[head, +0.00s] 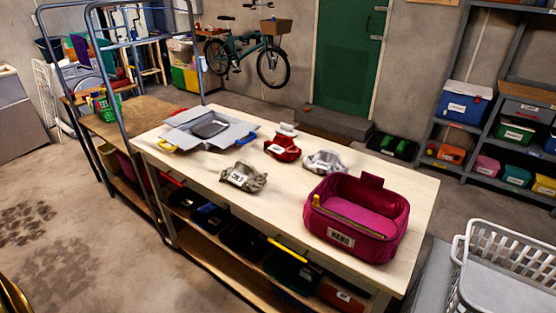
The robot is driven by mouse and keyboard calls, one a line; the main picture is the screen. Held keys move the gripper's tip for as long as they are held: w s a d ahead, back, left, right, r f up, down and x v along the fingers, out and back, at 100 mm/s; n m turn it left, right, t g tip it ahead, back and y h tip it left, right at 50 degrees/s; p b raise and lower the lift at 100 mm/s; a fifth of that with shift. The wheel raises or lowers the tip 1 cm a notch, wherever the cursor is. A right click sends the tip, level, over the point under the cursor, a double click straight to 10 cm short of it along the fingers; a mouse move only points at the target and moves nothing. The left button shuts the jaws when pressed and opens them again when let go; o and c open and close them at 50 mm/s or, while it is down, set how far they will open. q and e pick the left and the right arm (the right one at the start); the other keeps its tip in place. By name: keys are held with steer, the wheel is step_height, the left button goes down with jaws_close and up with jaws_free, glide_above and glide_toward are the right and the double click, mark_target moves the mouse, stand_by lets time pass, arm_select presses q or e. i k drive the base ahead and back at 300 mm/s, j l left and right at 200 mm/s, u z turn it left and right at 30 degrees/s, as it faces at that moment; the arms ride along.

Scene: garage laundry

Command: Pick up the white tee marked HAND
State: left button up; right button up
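A white crumpled cloth (325,161) with a small label lies on the wooden table (190,165), behind the magenta bin. Its label is too small to read, so I cannot tell whether it is the tee marked HAND. A greyish-beige crumpled cloth (244,177) with a label lies nearer the table's front edge; its label is also unclear. A red crumpled cloth (283,148) with a white label lies behind these two. The open magenta fabric bin (370,245) has a front label that seems to read HAND. Neither gripper is in view.
A grey open-flapped container (190,133) stands at the table's left end. A small white object (288,129) lies behind the red cloth. A white laundry basket (510,270) stands at the lower right. The tabletop between the cloths and the bin is clear.

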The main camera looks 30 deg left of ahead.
mark_target(329, 161)
steer(key=u, duration=0.55)
steer(key=i+j, duration=0.35)
steer(key=j, duration=0.15)
steer(key=i+j+z, duration=0.15)
steer(key=j+z, duration=0.25)
steer(key=i+j+z, duration=0.15)
steer(key=z, duration=0.25)
steer(key=j+z, duration=0.4)
steer(key=i+j, duration=0.05)
